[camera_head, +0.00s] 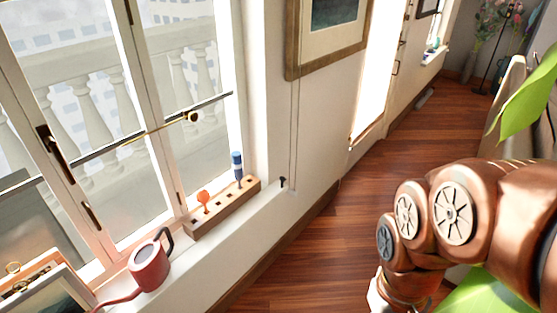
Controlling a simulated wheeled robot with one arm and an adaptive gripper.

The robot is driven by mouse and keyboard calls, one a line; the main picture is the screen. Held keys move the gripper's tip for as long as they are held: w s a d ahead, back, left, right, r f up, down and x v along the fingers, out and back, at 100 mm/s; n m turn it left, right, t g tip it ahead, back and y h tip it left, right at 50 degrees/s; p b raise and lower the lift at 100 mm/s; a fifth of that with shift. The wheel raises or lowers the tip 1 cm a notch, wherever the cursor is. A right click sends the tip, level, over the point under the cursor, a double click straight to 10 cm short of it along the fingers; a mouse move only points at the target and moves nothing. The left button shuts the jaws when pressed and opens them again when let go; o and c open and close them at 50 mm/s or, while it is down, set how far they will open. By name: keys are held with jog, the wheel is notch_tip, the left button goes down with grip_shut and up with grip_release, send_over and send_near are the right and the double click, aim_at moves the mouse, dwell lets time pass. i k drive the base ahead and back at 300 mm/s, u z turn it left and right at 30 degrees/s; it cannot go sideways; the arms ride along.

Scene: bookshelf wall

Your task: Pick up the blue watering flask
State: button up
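A small blue upright object (238,164), which looks like the blue watering flask, stands in the back end of a long wooden block with holes (216,215) on the windowsill. Its lower tip sits in or behind the block. An orange-red piece (203,197) stands in the same block, nearer to me. My copper-coloured arm is at the right, over the floor and well apart from the sill. My gripper is not visible in this view.
A red watering can (149,270) stands on the white sill (196,268) in front of the block. A window handle rod (190,117) sticks out above. A framed picture (329,38) hangs beyond. Green leaves (528,92) are at the right. The wooden floor (330,235) beside the sill is clear.

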aim_at(236, 158)
jog(key=z, duration=0.45)
jog(key=i, duration=0.95)
jog(key=u, duration=2.7)
